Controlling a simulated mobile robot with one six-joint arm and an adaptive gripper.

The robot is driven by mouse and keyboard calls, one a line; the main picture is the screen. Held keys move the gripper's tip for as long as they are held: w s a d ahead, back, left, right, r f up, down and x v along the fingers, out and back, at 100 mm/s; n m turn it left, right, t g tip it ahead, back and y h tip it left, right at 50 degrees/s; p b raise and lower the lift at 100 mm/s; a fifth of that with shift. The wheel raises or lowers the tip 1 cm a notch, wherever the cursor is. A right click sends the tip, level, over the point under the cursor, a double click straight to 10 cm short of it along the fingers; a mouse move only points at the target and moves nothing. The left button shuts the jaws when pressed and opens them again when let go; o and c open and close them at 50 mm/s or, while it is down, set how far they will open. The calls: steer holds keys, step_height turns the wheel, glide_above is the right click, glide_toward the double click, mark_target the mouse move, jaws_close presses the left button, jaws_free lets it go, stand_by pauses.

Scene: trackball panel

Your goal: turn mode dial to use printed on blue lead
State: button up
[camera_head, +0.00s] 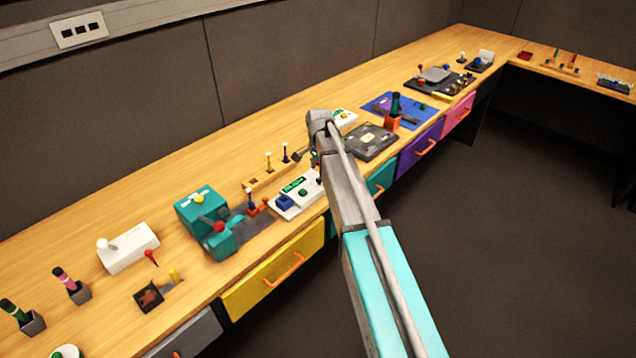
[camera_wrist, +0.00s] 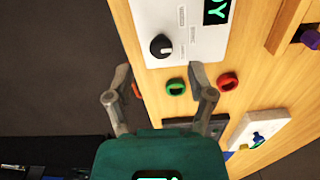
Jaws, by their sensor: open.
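In the wrist view a white panel (camera_wrist: 182,30) carries a black mode dial (camera_wrist: 161,46) with a white mark on its lower right side. Small printed labels stand beside the dial, too small to read. A black display (camera_wrist: 216,10) with green letters is cut off at the top edge; a "Y" shows. My gripper (camera_wrist: 158,82) is open and empty, its fingers spread below the dial and apart from it. In the head view my arm hides most of the gripper. I cannot make out a blue lead or its print.
A green ring (camera_wrist: 176,87) and a red ring (camera_wrist: 227,81) sit on the wood beside the panel. A white plate with a blue piece (camera_wrist: 257,139) lies lower right. In the head view a teal machine (camera_head: 205,222) and a white box (camera_head: 128,247) stand left along the bench.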

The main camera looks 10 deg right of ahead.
mark_target(319, 179)
steer(key=shift+f+b, duration=1.65)
steer(key=shift+f, duration=0.25)
jaws_close()
steer(key=shift+a, duration=0.2)
steer(key=shift+d, duration=0.1)
